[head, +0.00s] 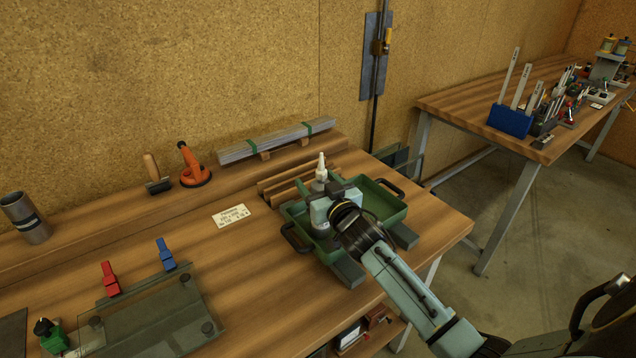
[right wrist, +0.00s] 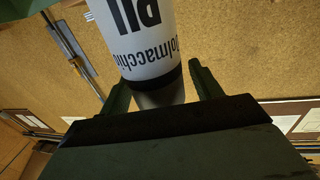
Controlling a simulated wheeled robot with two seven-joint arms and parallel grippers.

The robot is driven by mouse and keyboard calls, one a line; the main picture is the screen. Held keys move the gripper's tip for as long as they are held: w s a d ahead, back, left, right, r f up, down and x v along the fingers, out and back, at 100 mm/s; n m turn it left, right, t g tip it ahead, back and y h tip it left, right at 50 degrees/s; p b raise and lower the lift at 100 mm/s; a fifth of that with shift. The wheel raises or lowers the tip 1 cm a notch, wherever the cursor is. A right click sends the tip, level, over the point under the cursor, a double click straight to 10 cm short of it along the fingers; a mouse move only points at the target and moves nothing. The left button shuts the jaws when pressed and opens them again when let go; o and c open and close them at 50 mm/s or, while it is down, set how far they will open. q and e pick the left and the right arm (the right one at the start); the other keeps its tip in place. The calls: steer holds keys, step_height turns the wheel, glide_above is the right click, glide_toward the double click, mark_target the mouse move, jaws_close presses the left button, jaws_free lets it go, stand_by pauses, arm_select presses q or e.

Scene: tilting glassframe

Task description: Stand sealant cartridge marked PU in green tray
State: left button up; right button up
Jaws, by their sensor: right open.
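The sealant cartridge (head: 321,176) with a pale pointed nozzle stands upright over the left part of the green tray (head: 384,203). Whether its base rests on the tray floor is hidden. My right gripper (head: 325,208) is at the cartridge, its fingers open on either side of it. In the right wrist view the white cartridge body (right wrist: 138,35), with an upside-down PU marking, shows between the open fingers (right wrist: 160,88). My left gripper is not in view.
Grey bars (head: 277,140), an orange suction lifter (head: 193,165) and a paper label (head: 231,215) lie behind and left. A glass pane with clamps (head: 150,318) is at front left. A grey cylinder (head: 25,217) stands far left. A second bench (head: 480,120) is at the right.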

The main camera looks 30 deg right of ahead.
steer(key=shift+r, duration=0.2)
steer(key=s+a, duration=0.1)
steer(key=s, duration=1.1)
